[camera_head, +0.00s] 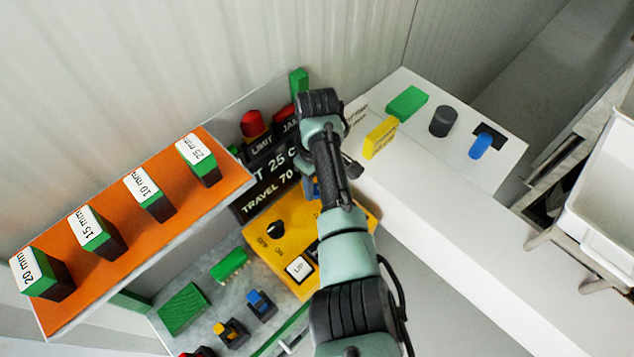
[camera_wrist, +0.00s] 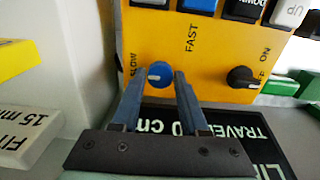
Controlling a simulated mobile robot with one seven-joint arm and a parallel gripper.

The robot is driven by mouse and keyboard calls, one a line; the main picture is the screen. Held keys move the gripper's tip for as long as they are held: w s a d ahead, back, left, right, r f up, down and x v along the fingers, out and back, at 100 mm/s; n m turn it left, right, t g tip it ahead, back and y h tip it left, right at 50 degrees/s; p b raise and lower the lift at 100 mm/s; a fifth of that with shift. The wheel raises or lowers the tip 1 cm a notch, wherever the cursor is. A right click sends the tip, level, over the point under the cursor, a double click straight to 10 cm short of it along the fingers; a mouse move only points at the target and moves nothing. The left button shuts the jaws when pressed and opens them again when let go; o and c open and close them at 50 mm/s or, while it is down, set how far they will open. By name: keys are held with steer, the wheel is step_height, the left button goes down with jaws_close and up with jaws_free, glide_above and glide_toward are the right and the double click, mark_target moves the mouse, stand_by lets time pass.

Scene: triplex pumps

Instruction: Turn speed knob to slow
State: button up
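The blue speed knob (camera_wrist: 159,74) is on the yellow control panel (camera_wrist: 215,65) in the wrist view. Its small white mark lies on its left part, toward the SLOW label (camera_wrist: 133,66); the FAST label (camera_wrist: 190,38) is up and to the right. My gripper (camera_wrist: 160,84) has one finger on each side of the knob, with slight gaps seen, so it looks open; whether the fingers are level with the knob is hard to tell.
A black ON/OFF knob (camera_wrist: 242,77) is right of the speed knob. A black TRAVEL sign (camera_wrist: 220,122) lies close by the fingers. An orange shelf (camera_head: 110,245) with labelled blocks stands left. A white bench (camera_head: 440,180) with green and yellow blocks is right.

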steer(key=o, duration=0.4)
step_height(320, 180, up, 13)
steer(key=shift+b, duration=0.4)
stand_by(0.5)
